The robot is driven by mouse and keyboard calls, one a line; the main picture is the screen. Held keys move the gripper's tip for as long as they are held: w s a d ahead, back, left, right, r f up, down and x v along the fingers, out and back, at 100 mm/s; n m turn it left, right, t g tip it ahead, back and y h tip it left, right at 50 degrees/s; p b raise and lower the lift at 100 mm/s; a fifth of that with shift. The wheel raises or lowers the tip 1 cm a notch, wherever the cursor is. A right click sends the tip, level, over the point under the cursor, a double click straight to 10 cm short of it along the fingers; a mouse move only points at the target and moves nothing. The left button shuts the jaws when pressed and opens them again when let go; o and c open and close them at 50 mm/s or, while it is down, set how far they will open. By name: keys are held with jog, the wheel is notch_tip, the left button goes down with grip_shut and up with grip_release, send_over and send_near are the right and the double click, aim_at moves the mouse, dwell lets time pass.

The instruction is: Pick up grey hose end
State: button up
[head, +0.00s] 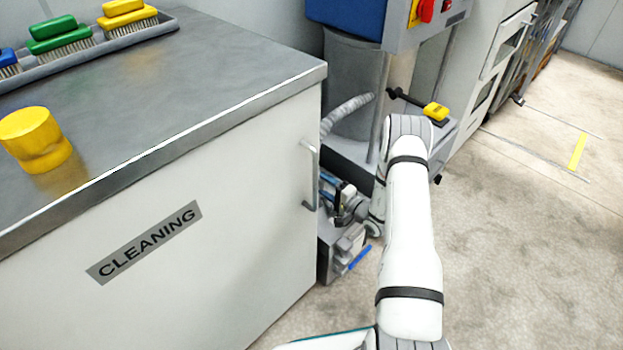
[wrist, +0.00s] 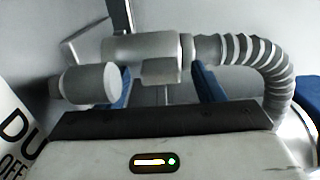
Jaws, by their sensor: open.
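The grey hose end (wrist: 140,48) is a smooth grey tube lying crosswise in the wrist view. Its ribbed hose (wrist: 280,72) curves down on the right. A short grey cylinder (wrist: 90,84) and a small block (wrist: 160,72) sit just below the tube. My gripper (wrist: 164,82) is open, its two blue fingers apart on either side of the block, below the tube. I cannot tell whether they touch anything. In the head view the ribbed hose (head: 347,113) comes from the machine; the hose end is not clearly visible behind the cabinet and my arm.
A white cabinet (head: 200,270) marked CLEANING stands close on the left, with a handle (head: 310,175) near my gripper. A yellow container (head: 36,138) and a brush tray (head: 90,47) are on top. The machine (head: 350,60) stands behind. The floor (head: 530,250) at right is clear.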

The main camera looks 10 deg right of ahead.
grip_shut()
dwell(0.6)
jog(key=shift+r, duration=0.1)
notch_tip(320, 180, up, 10)
jog(key=p, duration=0.3)
dwell(0.3)
